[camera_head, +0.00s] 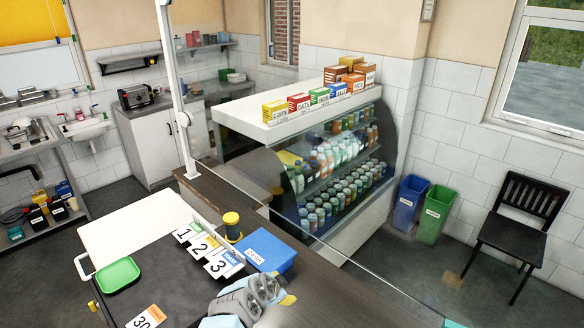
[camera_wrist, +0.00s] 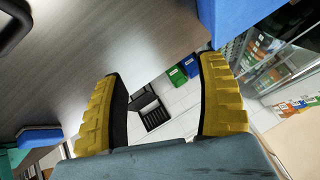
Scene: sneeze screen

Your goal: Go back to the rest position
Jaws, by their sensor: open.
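My gripper (camera_head: 286,299) is low in the middle of the head view, over the dark counter (camera_head: 345,298) and in front of the blue cash box (camera_head: 266,248). Part of the gripper is hidden by my own wrist. In the wrist view its two yellow fingers (camera_wrist: 163,70) stand wide apart. Nothing is between them; the wall, floor and black chair show through the gap. The wrist view looks sideways, with the counter surface (camera_wrist: 85,55) at upper left and a blue box (camera_wrist: 245,18) close at the top right.
A clear sneeze screen (camera_head: 300,235) with a white post (camera_head: 176,90) runs along the counter. Number cards (camera_head: 203,248), a yellow-topped jar (camera_head: 231,222) and a green tray (camera_head: 118,275) are left of my gripper. A stocked display case (camera_head: 260,125) stands behind the screen.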

